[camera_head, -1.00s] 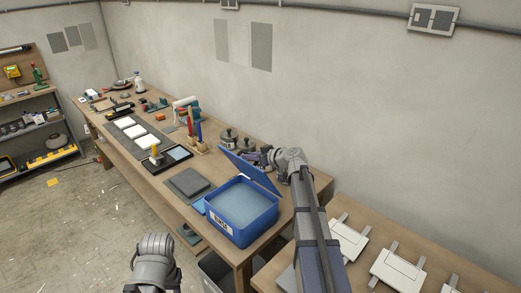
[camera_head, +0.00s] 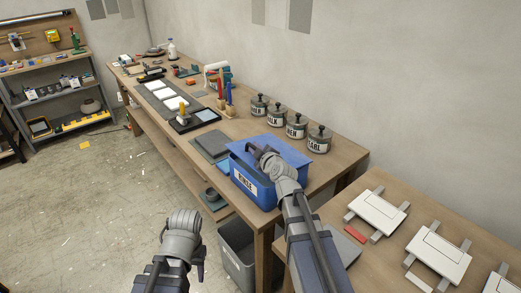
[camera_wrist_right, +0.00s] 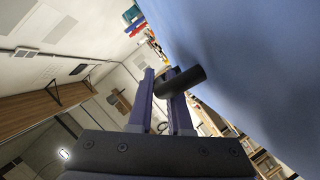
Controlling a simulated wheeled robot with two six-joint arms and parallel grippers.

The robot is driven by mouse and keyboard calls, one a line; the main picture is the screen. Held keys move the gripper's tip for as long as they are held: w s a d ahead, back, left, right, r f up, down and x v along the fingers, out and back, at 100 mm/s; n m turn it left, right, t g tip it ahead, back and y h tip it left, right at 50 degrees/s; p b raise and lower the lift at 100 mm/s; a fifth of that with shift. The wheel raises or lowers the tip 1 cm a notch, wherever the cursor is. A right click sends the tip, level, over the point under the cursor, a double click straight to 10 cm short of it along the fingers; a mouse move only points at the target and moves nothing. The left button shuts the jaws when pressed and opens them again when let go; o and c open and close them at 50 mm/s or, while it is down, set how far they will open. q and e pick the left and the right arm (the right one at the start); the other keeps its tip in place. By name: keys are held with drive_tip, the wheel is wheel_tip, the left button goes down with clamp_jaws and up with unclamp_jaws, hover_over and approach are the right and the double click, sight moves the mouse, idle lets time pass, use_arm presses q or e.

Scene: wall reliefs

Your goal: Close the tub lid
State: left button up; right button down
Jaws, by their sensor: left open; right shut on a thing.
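The blue tub (camera_head: 252,187), labelled RINSE, stands near the front edge of the bench. Its blue lid (camera_head: 287,148) lies over the top, down or nearly down; my right arm hides part of the rim, so I cannot tell if it is fully seated. My right gripper (camera_head: 257,152) is at the lid's near left part. In the right wrist view the gripper (camera_wrist_right: 162,82) is shut on a black bar handle (camera_wrist_right: 183,82) beside the broad blue lid surface (camera_wrist_right: 245,70). My left gripper (camera_head: 199,256) is open and empty, low in front of the bench.
Several lidded grey jars (camera_head: 297,126) stand behind the tub. A grey slab (camera_head: 212,146) lies left of it, with a black tray (camera_head: 194,118) beyond. A grey bin (camera_head: 237,250) stands below the bench. White panels (camera_head: 378,211) lie on the right bench.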

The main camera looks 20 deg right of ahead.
drive_tip(key=shift+s+a+f+n+t+h+b, duration=0.15)
drive_tip(key=shift+f+n+b, duration=0.25)
drive_tip(key=shift+f+b, duration=0.4)
drive_tip(key=shift+a+f+n+t+h+b, duration=0.15)
drive_tip(key=shift+a+f+n+h+b, duration=0.2)
drive_tip(key=shift+f+b, duration=0.45)
drive_tip(key=shift+s+f, duration=0.1)
drive_tip(key=c, duration=1.1)
unclamp_jaws()
